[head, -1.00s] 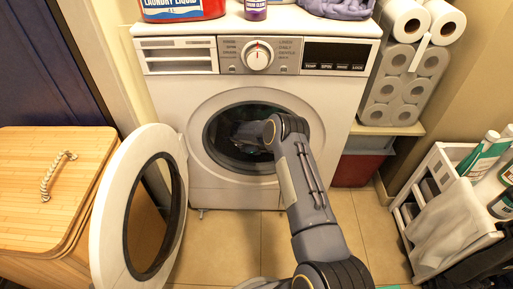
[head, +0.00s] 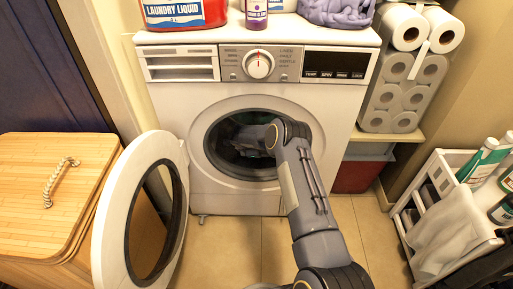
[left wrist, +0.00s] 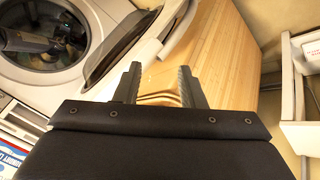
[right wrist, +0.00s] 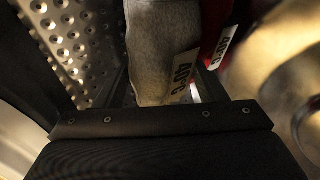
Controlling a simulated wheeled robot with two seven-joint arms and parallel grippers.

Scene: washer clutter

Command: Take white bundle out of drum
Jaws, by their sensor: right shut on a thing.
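The drum (head: 222,140) of the white washer is open at the front, and my right arm reaches into it in the head view. In the right wrist view, a pale grey-white bundle (right wrist: 155,45) with a white care tag lies at my right gripper (right wrist: 165,98), against the perforated drum wall (right wrist: 75,40). This gripper is shut on the pale bundle; its fingertips are mostly hidden by the cloth. My left gripper (left wrist: 160,85) is open and empty outside the washer, in front of the wooden hamper in the left wrist view.
A red cloth (right wrist: 215,30) with a tag lies beside the bundle. The round washer door (head: 105,210) stands open on the left, near the wooden hamper (head: 50,190). A white rack with bottles (head: 440,215) stands at right. Tiled floor (head: 235,240) is free before the washer.

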